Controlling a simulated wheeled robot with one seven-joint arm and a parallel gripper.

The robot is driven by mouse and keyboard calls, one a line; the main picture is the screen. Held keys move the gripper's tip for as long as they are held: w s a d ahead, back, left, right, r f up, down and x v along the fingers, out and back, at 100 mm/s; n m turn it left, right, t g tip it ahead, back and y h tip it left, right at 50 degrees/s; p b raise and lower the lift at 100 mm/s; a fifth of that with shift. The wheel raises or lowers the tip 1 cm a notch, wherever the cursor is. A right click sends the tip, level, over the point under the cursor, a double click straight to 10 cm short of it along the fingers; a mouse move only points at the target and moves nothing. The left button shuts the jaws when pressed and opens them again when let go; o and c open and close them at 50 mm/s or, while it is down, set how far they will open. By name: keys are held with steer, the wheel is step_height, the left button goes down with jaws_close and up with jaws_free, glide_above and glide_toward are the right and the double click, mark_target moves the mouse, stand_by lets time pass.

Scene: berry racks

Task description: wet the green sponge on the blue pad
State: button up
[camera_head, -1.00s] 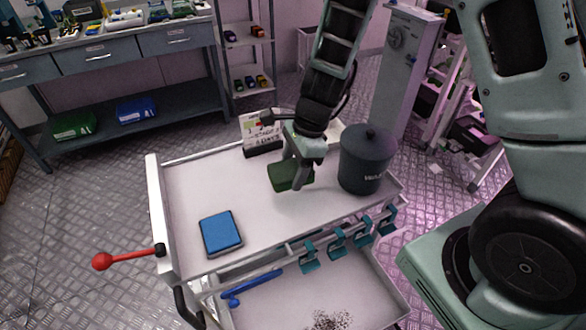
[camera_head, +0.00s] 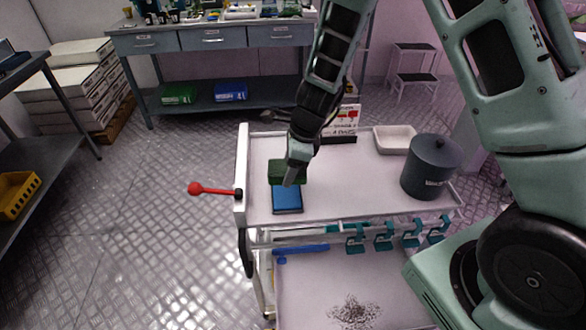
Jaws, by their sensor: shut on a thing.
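The green sponge (camera_head: 278,171) is held by my gripper (camera_head: 293,175), which is shut on it. The sponge appears at the back edge of the blue pad (camera_head: 287,199) and covers that edge in this view. I cannot tell whether it touches the pad or hangs just above it. The blue pad lies flat on the cart's white top (camera_head: 340,185), near the left end. My wrist hides part of the sponge's right side.
A dark lidded pot (camera_head: 430,168) stands at the right of the cart top, with a white tray (camera_head: 395,139) behind it. A sign (camera_head: 344,120) stands at the back. A red-knobbed lever (camera_head: 212,190) sticks out left. Teal clips (camera_head: 383,237) line the front edge.

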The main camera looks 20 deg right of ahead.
mark_target(285, 195)
steer(key=shift+a+f+b, duration=0.15)
steer(key=shift+f+b, duration=0.2)
steer(key=shift+f, duration=0.1)
step_height(285, 195, down, 5)
steer(key=b, duration=0.5)
steer(key=shift+f, duration=0.1)
steer(key=shift+f+b, duration=0.4)
steer(key=shift+f, duration=0.15)
stand_by(1.5)
steer(key=shift+r, duration=0.1)
step_height(285, 195, up, 7)
steer(key=p, duration=0.7)
stand_by(0.7)
